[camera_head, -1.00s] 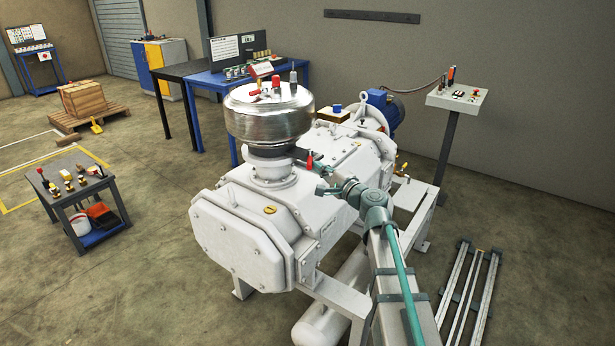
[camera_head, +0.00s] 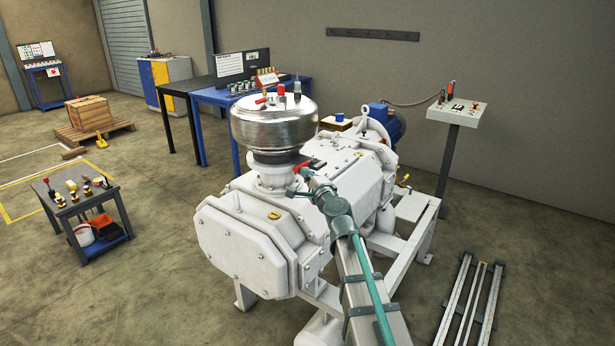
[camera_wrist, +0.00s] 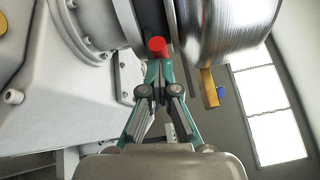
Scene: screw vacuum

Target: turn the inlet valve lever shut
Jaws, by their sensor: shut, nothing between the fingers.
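The inlet valve lever has a red handle (camera_head: 303,167) beside the dark flange under the shiny steel drum (camera_head: 273,122), on top of the white vacuum pump (camera_head: 255,232). In the head view the handle lies slanted. In the wrist view its round red end (camera_wrist: 157,45) faces me, just beyond my fingertips. My gripper (camera_wrist: 158,72) is shut and empty, with its teal fingers together right at the handle. Whether they touch it I cannot tell. In the head view my gripper (camera_head: 306,177) is small and partly merges with the handle.
The drum's side stands close right of my fingers in the wrist view, with a yellow block (camera_wrist: 209,90) below it. The pump's white housing (camera_wrist: 75,75) is close on the left. A control stand (camera_head: 457,110) and a tool cart (camera_head: 75,192) stand farther off.

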